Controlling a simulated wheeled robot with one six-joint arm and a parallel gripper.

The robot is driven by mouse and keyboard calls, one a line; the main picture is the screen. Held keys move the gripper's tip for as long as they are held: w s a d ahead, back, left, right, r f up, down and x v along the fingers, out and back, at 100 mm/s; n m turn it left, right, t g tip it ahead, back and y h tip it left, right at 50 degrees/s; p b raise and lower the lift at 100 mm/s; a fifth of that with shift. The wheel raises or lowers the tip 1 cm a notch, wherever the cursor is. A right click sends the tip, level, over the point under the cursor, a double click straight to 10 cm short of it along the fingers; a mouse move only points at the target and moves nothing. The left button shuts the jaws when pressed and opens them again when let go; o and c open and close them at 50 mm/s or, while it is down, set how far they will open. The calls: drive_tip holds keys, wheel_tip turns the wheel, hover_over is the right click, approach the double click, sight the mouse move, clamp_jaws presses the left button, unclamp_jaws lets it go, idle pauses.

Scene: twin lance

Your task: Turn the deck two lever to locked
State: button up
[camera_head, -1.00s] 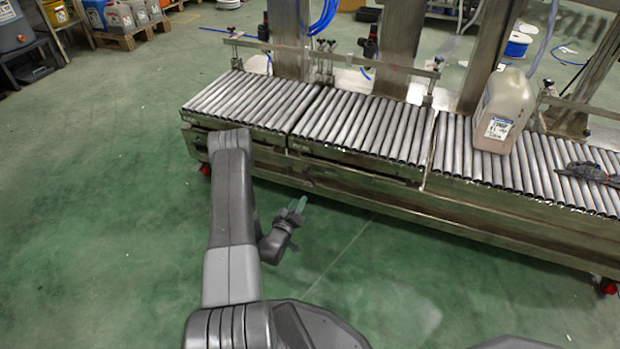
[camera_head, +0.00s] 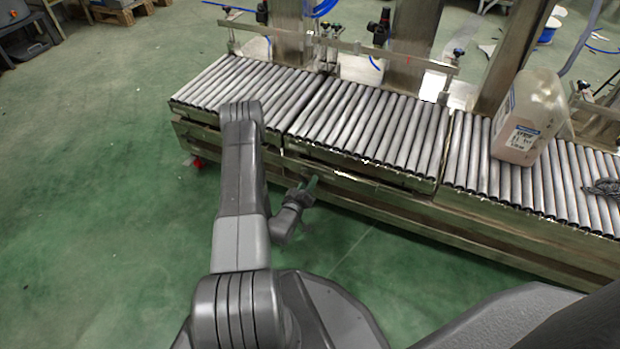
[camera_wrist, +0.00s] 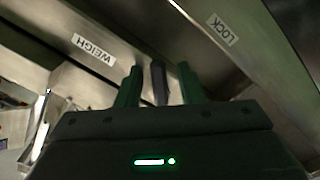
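In the wrist view a dark lever (camera_wrist: 159,82) stands between the two green fingers of my gripper (camera_wrist: 160,85). The fingers are apart, with a narrow gap showing on each side of the lever. The lever's lower part is hidden behind the gripper body. The lever's tip lies between the two labels. In the head view my gripper (camera_head: 309,186) is at the front side of the roller conveyor, below the rollers. The lever cannot be made out there.
The roller conveyor (camera_head: 375,122) has several sections in a row. A jug (camera_head: 528,115) with a white label stands on the right section. Metal frame rails and posts rise behind the rollers. The green floor (camera_head: 90,200) to the left is clear.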

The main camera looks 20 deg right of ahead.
clamp_jaws()
drive_tip(key=shift+a, duration=0.1)
drive_tip(key=m, duration=0.3)
drive_tip(key=w+m, duration=0.1)
drive_tip(key=shift+a+f+m, duration=0.3)
drive_tip(key=shift+a+f, duration=0.05)
drive_tip(key=shift+w+a+m, duration=0.2)
drive_tip(key=shift+w+m, duration=0.05)
drive_tip(key=shift+m, duration=0.75)
drive_tip(key=shift+w+a+m, duration=0.2)
drive_tip(key=shift+m, duration=0.8)
unclamp_jaws()
drive_tip(key=shift+f, duration=0.1)
